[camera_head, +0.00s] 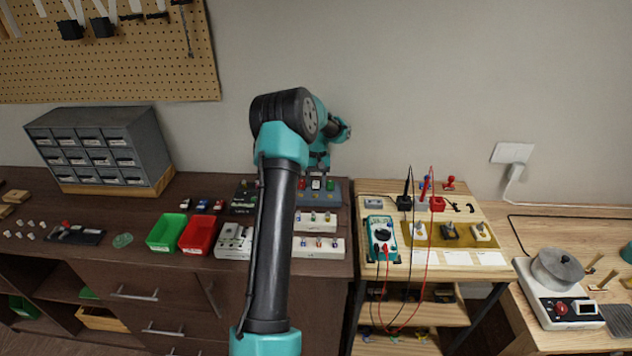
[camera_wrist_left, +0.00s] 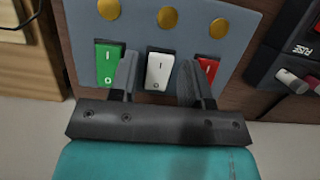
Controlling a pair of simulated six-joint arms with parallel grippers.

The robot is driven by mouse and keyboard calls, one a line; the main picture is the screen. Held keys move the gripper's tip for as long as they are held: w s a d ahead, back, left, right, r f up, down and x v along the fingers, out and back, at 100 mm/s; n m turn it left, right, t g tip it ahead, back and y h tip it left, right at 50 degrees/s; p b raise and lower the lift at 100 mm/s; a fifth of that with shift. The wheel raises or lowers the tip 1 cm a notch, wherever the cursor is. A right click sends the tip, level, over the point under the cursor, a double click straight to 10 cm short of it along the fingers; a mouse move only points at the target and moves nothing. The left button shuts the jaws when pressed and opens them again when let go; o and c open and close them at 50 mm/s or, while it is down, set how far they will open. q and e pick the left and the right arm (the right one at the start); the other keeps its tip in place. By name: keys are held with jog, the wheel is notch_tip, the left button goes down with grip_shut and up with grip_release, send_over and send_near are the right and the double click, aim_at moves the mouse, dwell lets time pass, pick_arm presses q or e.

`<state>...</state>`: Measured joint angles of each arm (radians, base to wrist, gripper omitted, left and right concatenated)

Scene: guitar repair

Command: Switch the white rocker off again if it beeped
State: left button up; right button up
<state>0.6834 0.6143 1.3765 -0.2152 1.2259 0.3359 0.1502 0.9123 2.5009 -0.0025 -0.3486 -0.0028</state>
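The white rocker (camera_wrist_left: 160,70) sits between a green rocker (camera_wrist_left: 108,64) and a red rocker (camera_wrist_left: 207,72) on a blue-grey panel (camera_wrist_left: 232,35). It carries I and O marks; which side is pressed I cannot tell. My left gripper (camera_wrist_left: 158,72) is open, its fingers apart on either side of the white rocker and holding nothing. Whether they touch the panel is unclear. In the head view the panel (camera_head: 325,200) stands at the back of the dark bench, the white rocker (camera_head: 316,184) small below my left gripper (camera_head: 318,167). My right gripper is not in view. Beeping cannot be seen.
A dark panel (camera_head: 243,197) stands beside the rocker panel, with white switch boxes (camera_head: 318,247) in front. Green (camera_head: 166,233) and red (camera_head: 198,233) bins lie to the left. A multimeter (camera_head: 382,239) with leads lies on the wooden table to the right.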

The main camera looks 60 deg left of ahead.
aim_at(316, 184)
pick_arm(q)
jog(key=shift+o, duration=0.5)
jog(key=shift+r, duration=0.45)
notch_tip(316, 184, up, 3)
jog(key=shift+f, duration=0.1)
jog(key=s+d, duration=0.3)
jog(key=d, duration=0.1)
jog(key=s+d+r, duration=0.1)
jog(key=s+d, duration=0.2)
jog(key=d, duration=0.2)
jog(key=s+d, duration=0.2)
jog(key=d, duration=0.2)
jog(key=shift+s+d+r, duration=0.15)
jog(key=shift+s+d, duration=0.05)
jog(key=shift+s, duration=0.2)
